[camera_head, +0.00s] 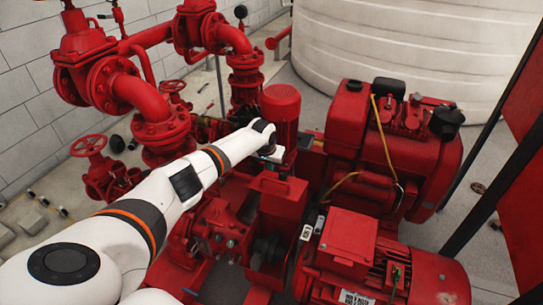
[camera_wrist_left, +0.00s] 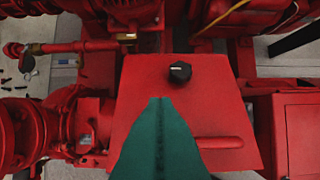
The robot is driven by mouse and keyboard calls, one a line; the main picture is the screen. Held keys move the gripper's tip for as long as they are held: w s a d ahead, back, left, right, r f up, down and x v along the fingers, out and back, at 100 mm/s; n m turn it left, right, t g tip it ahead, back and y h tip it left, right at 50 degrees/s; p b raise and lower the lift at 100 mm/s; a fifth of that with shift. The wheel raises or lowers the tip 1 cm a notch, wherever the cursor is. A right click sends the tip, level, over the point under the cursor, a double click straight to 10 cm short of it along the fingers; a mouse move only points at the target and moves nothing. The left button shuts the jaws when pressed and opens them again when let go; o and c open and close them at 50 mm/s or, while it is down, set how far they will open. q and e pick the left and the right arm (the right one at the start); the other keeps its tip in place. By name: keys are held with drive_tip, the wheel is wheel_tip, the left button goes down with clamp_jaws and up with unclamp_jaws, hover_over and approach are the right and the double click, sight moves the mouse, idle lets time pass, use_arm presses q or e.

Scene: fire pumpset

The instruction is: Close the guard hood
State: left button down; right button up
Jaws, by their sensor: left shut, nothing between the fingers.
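The guard hood (camera_head: 284,200) is a red box-like cover between the pump and the motor in the head view. A dark coupling (camera_head: 267,248) shows below and in front of it, so the hood appears raised. In the left wrist view a flat red panel (camera_wrist_left: 215,105), apparently the hood, carries a black knob (camera_wrist_left: 180,72) and a red bar handle (camera_wrist_left: 220,142). My left gripper (camera_wrist_left: 160,102) has green fingers, shut and empty, over this panel below the knob. I cannot tell whether they touch it. In the head view its fingers are hard to make out. My right gripper is out of view.
A red motor (camera_head: 350,262) stands at the front right and a red engine (camera_head: 395,150) behind it. Red pipes and valves (camera_head: 110,85) fill the left. A vertical red pump motor (camera_head: 282,108) stands behind my left wrist. A white tank (camera_head: 400,45) is at the back.

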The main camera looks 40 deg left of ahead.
use_arm(q)
drive_tip(key=shift+s+d+f, duration=0.1)
drive_tip(key=shift+s+f, duration=0.25)
drive_tip(key=shift+s, duration=0.4)
drive_tip(key=shift+s+d+f, duration=0.1)
drive_tip(key=shift+f, duration=0.1)
drive_tip(key=shift+p, duration=0.35)
